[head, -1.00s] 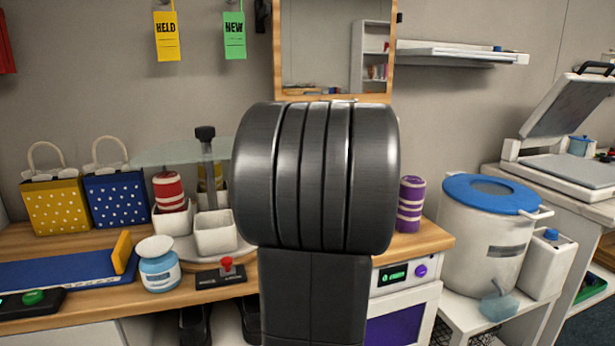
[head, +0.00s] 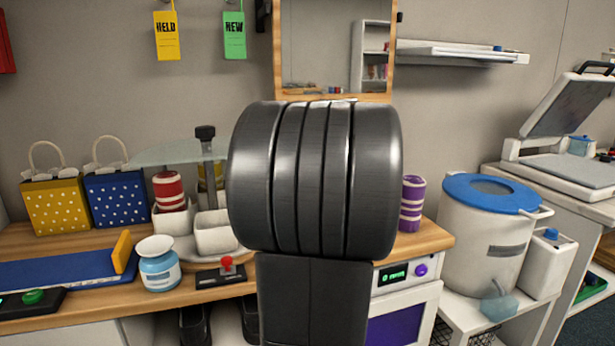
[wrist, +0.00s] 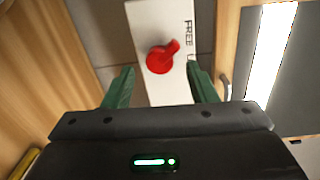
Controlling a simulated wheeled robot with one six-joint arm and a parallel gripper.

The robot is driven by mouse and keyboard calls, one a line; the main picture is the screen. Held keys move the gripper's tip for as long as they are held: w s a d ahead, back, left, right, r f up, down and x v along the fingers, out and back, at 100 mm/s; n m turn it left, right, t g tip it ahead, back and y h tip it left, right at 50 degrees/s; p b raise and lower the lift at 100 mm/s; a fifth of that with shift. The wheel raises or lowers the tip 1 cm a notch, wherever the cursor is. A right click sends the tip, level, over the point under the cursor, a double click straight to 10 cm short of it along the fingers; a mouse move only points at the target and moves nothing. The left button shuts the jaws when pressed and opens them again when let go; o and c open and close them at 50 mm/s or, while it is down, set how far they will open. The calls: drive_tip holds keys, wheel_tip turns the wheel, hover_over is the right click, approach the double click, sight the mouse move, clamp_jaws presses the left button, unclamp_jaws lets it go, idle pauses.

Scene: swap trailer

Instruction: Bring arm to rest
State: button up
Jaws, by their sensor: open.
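My gripper (wrist: 160,88) shows in the wrist view with its two green fingers spread apart and nothing between them touching. Beyond the fingers is a red knob-like thing (wrist: 162,58) on a white surface (wrist: 176,90) with the printed word "FREE". It appears farther off than the fingertips. In the head view my own dark arm fills the middle, and the gripper is hidden there.
A wooden counter (head: 100,310) carries polka-dot bags (head: 115,200), a blue-labelled jar (head: 158,265), white bins (head: 215,235) and a purple striped roll (head: 412,204). A white drum with a blue lid (head: 488,240) stands at right. In the wrist view, wooden panels flank the fingers.

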drive_tip(key=f+v, duration=0.1)
drive_tip(key=v, duration=1)
drive_tip(key=w+a+m+y+p, duration=0.1)
drive_tip(key=w+a+m+p, duration=0.3)
drive_tip(key=w+m+p, duration=0.9)
drive_tip(key=m+p, duration=0.2)
drive_tip(key=p, duration=1)
drive_tip(key=shift+w+r+p, duration=0.2)
drive_tip(key=shift+r+p, duration=0.05)
drive_tip(key=shift+p, duration=0.1)
drive_tip(key=shift+a+f+m, duration=0.15)
drive_tip(key=shift+a+m, duration=0.05)
drive_tip(key=shift+m, duration=0.1)
